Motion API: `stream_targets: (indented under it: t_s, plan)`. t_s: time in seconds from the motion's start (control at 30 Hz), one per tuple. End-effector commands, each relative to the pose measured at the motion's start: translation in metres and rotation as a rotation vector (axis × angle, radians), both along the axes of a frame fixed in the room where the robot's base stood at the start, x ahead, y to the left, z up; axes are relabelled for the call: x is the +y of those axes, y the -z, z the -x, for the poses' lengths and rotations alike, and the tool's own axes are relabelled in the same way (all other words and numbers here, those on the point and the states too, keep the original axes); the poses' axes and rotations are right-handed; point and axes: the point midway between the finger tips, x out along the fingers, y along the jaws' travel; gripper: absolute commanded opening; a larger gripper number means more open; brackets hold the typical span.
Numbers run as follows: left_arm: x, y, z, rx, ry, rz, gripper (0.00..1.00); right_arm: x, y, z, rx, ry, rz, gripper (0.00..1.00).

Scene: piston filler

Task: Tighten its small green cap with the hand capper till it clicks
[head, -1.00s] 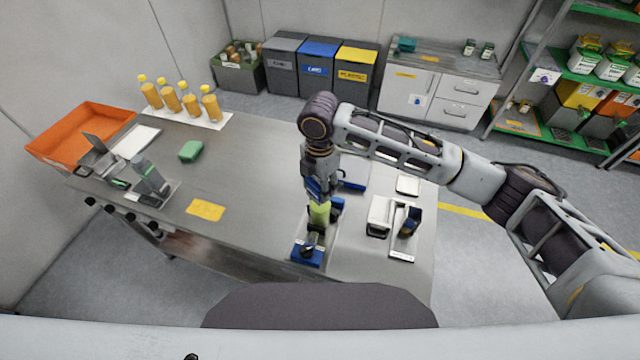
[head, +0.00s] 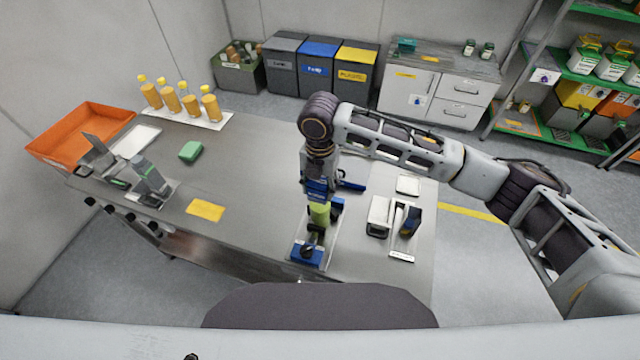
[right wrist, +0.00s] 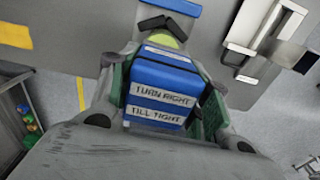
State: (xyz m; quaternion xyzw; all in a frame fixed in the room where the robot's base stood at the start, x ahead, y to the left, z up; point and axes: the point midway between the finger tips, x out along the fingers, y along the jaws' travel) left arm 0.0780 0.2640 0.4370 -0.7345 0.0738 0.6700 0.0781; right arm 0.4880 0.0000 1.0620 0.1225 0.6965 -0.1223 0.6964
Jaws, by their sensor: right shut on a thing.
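My right gripper (head: 320,190) points down and is shut on the blue hand capper (right wrist: 160,95), which carries the labels "TURN RIGHT" and "TILL TIGHT". The capper sits directly over a yellow-green bottle (head: 319,214), which stands upright in a blue clamp (head: 307,254) with a black handle. In the right wrist view a sliver of the bottle (right wrist: 163,40) shows beyond the capper. The small green cap is hidden under the capper, so I cannot tell how it sits. My left gripper is out of view.
On the grey table (head: 260,170), a white-and-black device (head: 380,215) stands right of the clamp. A yellow card (head: 205,210), green sponge (head: 190,151), bottles of amber liquid (head: 190,104) and an orange tray (head: 85,130) lie to the left. The table's middle is clear.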

Motion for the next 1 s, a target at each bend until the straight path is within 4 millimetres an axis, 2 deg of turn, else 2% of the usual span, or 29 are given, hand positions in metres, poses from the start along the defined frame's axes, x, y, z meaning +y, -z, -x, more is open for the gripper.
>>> stream_targets:
  t_s: [0.3, 0.77, 1.0]
  plan:
    - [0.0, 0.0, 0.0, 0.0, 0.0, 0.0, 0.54, 0.0001, -0.0009, -0.0005, -0.002, -0.157, 0.0, 0.14]
    - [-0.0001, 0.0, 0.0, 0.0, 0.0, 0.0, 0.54, 0.0001, -0.0008, -0.0004, -0.001, -0.186, -0.001, 0.14]
    - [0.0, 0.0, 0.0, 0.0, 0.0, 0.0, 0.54, -0.0001, -0.0009, -0.0002, -0.001, -0.302, -0.001, 0.14]
